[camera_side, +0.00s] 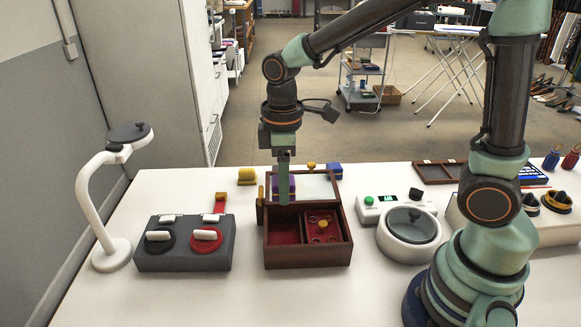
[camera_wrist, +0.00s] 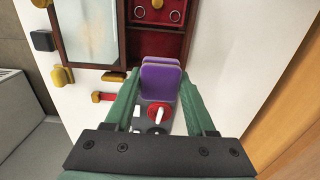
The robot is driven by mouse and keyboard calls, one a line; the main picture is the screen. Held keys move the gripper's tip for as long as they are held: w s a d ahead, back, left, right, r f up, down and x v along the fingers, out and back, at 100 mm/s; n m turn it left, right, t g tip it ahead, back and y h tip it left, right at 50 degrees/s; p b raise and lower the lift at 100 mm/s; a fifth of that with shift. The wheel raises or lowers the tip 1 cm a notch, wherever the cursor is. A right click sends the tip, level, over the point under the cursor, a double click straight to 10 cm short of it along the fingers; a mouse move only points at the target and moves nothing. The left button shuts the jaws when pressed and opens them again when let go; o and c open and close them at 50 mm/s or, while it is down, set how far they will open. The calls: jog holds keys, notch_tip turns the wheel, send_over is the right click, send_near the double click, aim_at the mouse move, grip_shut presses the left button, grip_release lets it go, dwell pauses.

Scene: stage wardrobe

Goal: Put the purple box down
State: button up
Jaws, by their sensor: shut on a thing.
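My gripper (camera_side: 283,196) is shut on the purple box (camera_wrist: 160,84), which also shows in the side view (camera_side: 293,188) on both sides of the finger. In the wrist view the box sits between the two green fingers (camera_wrist: 157,92). In the side view my gripper points straight down at the back of an open wooden case (camera_side: 308,256) with red lining, in front of its raised mirror lid (camera_side: 317,186). I cannot tell how high the box is or whether it touches the case.
A grey unit (camera_side: 185,258) with black and red dials and a white lamp (camera_side: 88,190) stand left. A white device (camera_side: 409,240) with a round dish stands right. A yellow block (camera_side: 246,176) and a blue-and-yellow block (camera_side: 334,171) lie behind. The front left table is clear.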

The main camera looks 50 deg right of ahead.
notch_tip(320, 180, down, 14)
jog(key=shift+f, duration=0.2)
jog(key=shift+f, duration=0.2)
dwell(0.3)
jog(key=o, duration=1.1)
jog(key=shift+c, duration=0.2)
jog(key=shift+r, duration=0.1)
